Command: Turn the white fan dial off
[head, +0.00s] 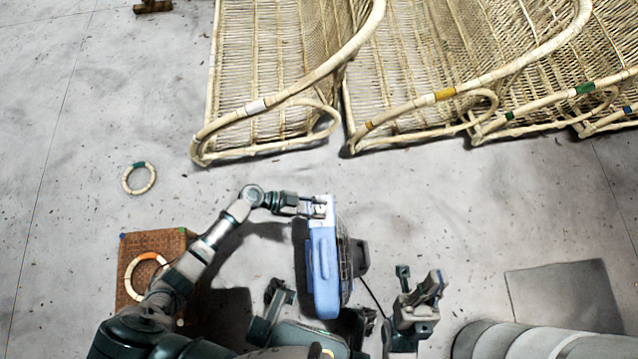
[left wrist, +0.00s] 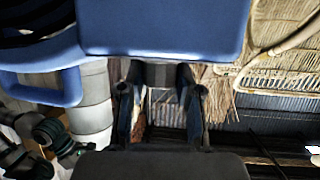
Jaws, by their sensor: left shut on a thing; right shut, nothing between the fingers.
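A blue box fan (head: 322,270) stands on the floor in the middle of the head view, its dark grille facing right. Its blue casing (left wrist: 165,25) also fills the top of the left wrist view. My left gripper (head: 320,207) reaches in from the left to the pale far end of the fan's top. It is shut on the white dial there, which its fingers mostly hide. I cannot read the dial's setting. In the left wrist view the left gripper (left wrist: 160,100) has its fingers against the casing's edge. My right gripper (head: 420,288) is shut and empty, right of the fan and apart from it.
Several rattan frames (head: 275,105) stand along the far side. A rattan ring (head: 139,164) lies on the floor at left. A brown box (head: 135,253) with another ring (head: 133,282) is nearer. A large pale ribbed hose (head: 490,343) is at lower right.

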